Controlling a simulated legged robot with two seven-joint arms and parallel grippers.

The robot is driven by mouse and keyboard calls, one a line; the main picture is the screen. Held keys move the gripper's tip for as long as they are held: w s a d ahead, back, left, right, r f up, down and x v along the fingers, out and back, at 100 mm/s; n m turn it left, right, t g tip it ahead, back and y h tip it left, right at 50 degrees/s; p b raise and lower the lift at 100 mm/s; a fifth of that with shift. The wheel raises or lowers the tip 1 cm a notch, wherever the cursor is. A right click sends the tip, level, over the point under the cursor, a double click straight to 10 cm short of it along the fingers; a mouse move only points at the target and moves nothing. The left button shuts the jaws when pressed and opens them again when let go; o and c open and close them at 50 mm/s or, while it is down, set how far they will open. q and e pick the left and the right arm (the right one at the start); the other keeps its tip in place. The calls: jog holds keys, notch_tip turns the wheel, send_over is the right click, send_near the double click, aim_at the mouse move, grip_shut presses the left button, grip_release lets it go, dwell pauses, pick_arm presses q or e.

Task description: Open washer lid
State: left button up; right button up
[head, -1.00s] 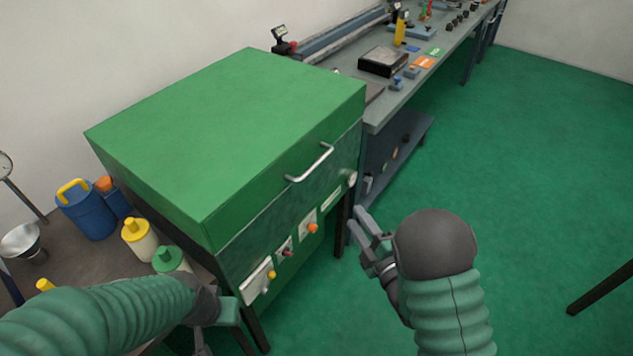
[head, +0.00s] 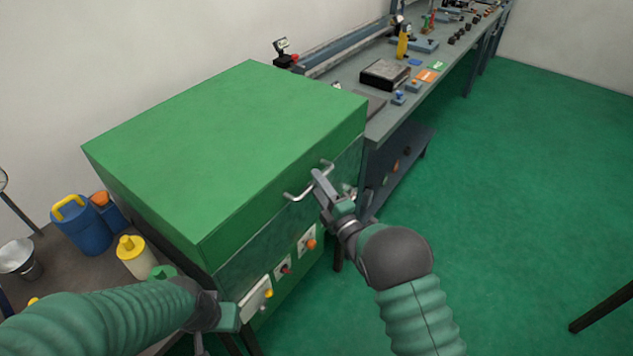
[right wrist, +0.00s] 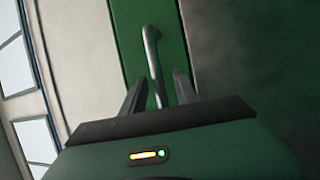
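The green washer (head: 255,270) has a closed green lid (head: 230,150) with a silver bar handle (head: 296,194) on its front face. My right gripper (head: 320,180) is at the handle in the head view. In the right wrist view the handle (right wrist: 152,50) runs between the two fingers of my right gripper (right wrist: 159,90), which stand apart with a gap beside the bar. Contact with the bar cannot be made out. My left gripper (head: 222,318) is low in front of the washer, away from the lid; its fingertips are mostly hidden.
A workbench (head: 400,118) with tools and a black box (head: 385,74) stands right behind the washer. A side table at left holds a blue can (head: 82,228), a yellow-capped bottle (head: 135,256) and a metal funnel (head: 20,258).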

jog(key=shift+w+a, duration=0.2)
jog(key=shift+c, duration=0.5)
grip_shut()
jog(key=shift+f, duration=0.25)
dwell(0.6)
